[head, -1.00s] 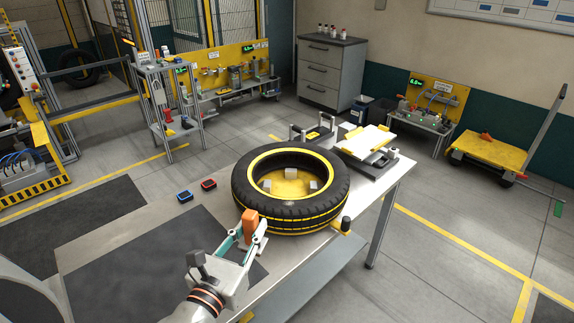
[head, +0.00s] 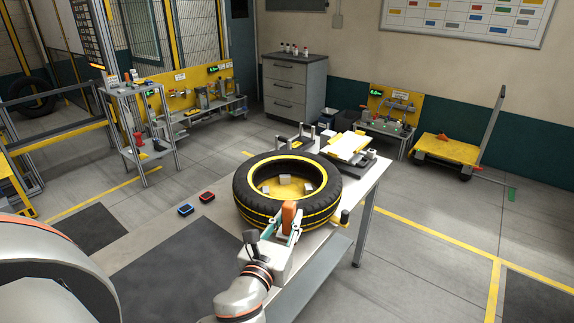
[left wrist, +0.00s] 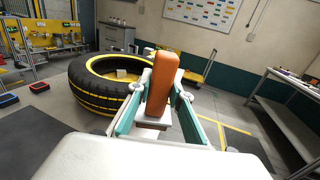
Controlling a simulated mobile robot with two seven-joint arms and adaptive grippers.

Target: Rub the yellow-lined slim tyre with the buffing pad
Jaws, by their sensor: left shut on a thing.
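The slim tyre with yellow lines (head: 262,207) lies flat on the metal table, around a yellow clamp plate with grey jaws. It also shows in the left wrist view (left wrist: 98,99). My left gripper (head: 287,222) is shut on the orange handle of the buffing pad (head: 289,213). In the left wrist view the orange handle (left wrist: 163,82) stands upright between the fingers (left wrist: 160,118). In the head view the pad overlaps the tyre's near side; I cannot tell if it touches. The pad's underside is hidden. My right gripper is not in view.
A device with a pale yellow plate (head: 346,146) stands behind right. A yellow cart (head: 445,150) stands on the floor.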

